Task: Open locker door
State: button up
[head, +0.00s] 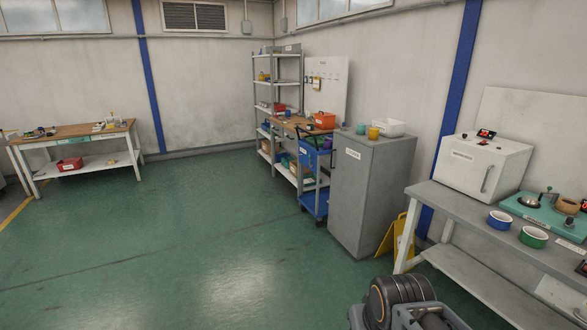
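The grey locker (378,200) stands upright on the green floor, right of centre in the head view. A small white label (352,153) is on its left-hand face, near the top. I see no open door panel or gap on it, and its door looks shut. Part of my own arm shows at the bottom edge, to the right, apart from the locker. My gripper is not in view.
Cups and a white bin (388,127) stand on the locker. A blue cart (314,190) is beside it on the left, a yellow floor sign (396,238) on the right. A grey workbench (456,205) fills the right side. The left and middle floor is clear.

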aim_at(350, 160)
jog(key=i, duration=2.4)
jog(key=u, duration=0.2)
jog(key=i, duration=2.1)
jog(key=u, duration=0.1)
